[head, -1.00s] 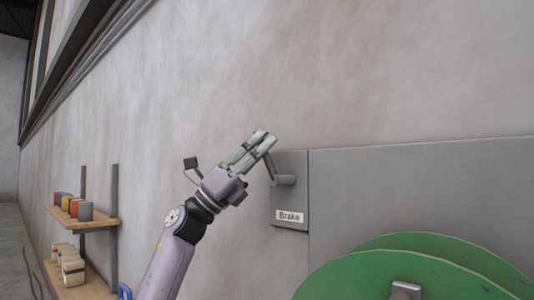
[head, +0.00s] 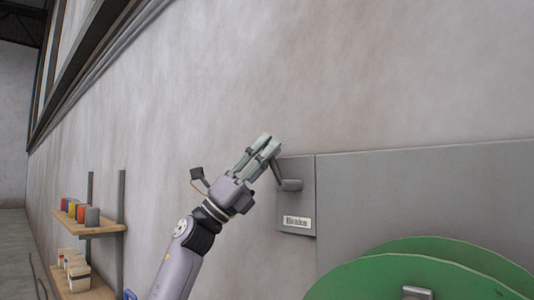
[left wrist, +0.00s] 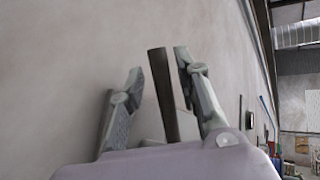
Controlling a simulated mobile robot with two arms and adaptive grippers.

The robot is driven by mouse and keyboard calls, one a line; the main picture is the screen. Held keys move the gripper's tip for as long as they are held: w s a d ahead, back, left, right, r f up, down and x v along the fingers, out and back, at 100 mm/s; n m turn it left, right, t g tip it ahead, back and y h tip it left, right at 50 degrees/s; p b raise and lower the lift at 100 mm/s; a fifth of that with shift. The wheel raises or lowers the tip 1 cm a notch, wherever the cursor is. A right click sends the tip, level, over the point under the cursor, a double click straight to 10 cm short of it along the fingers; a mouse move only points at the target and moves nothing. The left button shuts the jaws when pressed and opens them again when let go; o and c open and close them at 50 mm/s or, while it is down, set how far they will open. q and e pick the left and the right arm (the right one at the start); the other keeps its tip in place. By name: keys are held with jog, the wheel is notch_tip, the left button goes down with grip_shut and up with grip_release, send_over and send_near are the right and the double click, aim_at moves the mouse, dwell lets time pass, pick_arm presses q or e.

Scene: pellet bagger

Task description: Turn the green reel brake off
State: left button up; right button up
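The green reel (head: 400,275) fills the lower right of the head view. Up and left of it, a grey brake plate (head: 299,215) with a "Brake" label carries a grey brake lever (head: 277,172), which slants up and left from its pivot. My left gripper (head: 269,144) is at the lever's upper end. In the left wrist view the dark lever (left wrist: 162,95) stands between my two spread fingers, nearer the right one, with a visible gap on the left. The gripper is open and does not clamp it. My right gripper is out of view.
A large grey panel (head: 420,200) stands right of the brake plate, behind the reel. Wooden shelves (head: 88,225) with small coloured containers are on the wall at left. The wall above the gripper is bare.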

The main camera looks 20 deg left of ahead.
pick_arm(q)
jog(key=v, duration=1.2)
dwell(0.4)
